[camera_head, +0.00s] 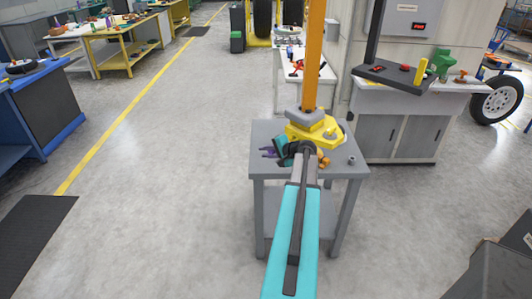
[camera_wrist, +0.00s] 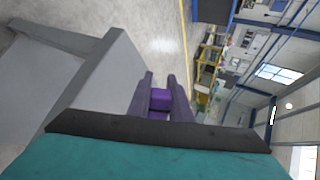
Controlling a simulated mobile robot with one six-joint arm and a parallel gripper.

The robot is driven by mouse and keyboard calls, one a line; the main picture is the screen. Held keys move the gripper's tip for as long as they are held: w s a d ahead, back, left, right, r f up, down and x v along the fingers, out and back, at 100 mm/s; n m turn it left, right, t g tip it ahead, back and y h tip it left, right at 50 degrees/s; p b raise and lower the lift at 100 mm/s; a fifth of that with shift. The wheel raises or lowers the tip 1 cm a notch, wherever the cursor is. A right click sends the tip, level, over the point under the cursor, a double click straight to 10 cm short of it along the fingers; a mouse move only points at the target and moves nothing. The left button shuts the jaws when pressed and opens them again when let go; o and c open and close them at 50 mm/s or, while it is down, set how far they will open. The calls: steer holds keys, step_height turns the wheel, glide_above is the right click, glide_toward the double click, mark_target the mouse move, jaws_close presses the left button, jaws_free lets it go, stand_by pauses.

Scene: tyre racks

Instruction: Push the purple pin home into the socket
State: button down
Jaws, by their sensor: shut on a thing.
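My gripper (camera_wrist: 160,96) shows two dark purple fingers in the wrist view, with a bright purple block (camera_wrist: 160,99) between them. This block looks like the purple pin, and the fingers are closed on it. In the head view my gripper (camera_head: 267,152) is at the left edge of the small grey table (camera_head: 262,170), pointing left, away from the yellow fixture. The pin is too small to make out there. I cannot tell which thing is the socket; a small grey round part (camera_head: 351,160) stands at the table's right side.
A small orange part (camera_head: 323,161) is right of my arm. A grey cabinet (camera_head: 395,135) stands behind to the right. The floor to the left is open.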

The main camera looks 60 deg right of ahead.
steer(key=s+d+b, duration=0.1)
steer(key=d+b, duration=0.2)
steer(key=d, duration=0.6)
steer(key=shift+s+d, duration=0.3)
steer(key=shift+s, duration=0.05)
stand_by(4.8)
steer(key=shift+r, duration=0.1)
steer(key=c, duration=0.9)
jaws_free()
steer(key=shift+a, duration=0.1)
steer(key=shift+s, duration=0.1)
